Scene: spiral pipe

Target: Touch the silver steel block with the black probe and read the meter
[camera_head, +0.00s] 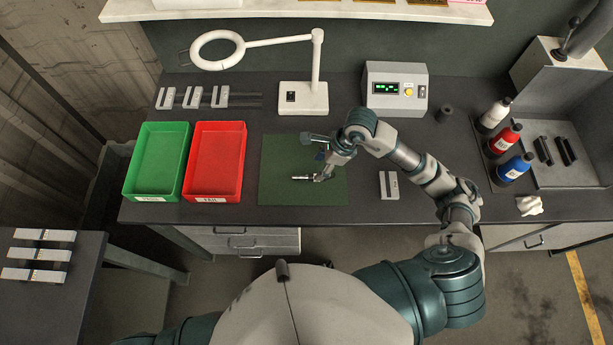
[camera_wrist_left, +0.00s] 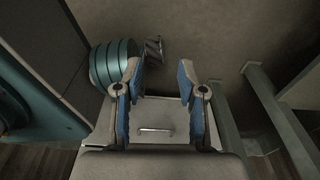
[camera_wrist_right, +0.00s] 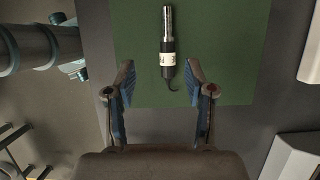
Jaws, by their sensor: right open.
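The black probe (camera_head: 301,178), with a silver tip and a white label, lies on the green mat (camera_head: 275,195). It also shows in the right wrist view (camera_wrist_right: 167,45), its cable end toward my fingers. My right gripper (camera_head: 321,176) is open at the probe's cable end; in the right wrist view its fingers (camera_wrist_right: 160,80) have nothing between them. A silver steel block (camera_head: 389,186) lies on the bench right of the mat. The meter (camera_head: 395,90), with a lit green display, stands behind it. My left gripper (camera_wrist_left: 161,80) is open and empty, seen only in its wrist view.
Green (camera_head: 158,160) and red (camera_head: 215,160) trays stand left of the mat. A magnifier lamp (camera_head: 303,98) stands behind it. Several bottles (camera_head: 503,140) stand at the right. More blocks lie at the back left (camera_head: 193,98) and on a side table (camera_head: 40,254).

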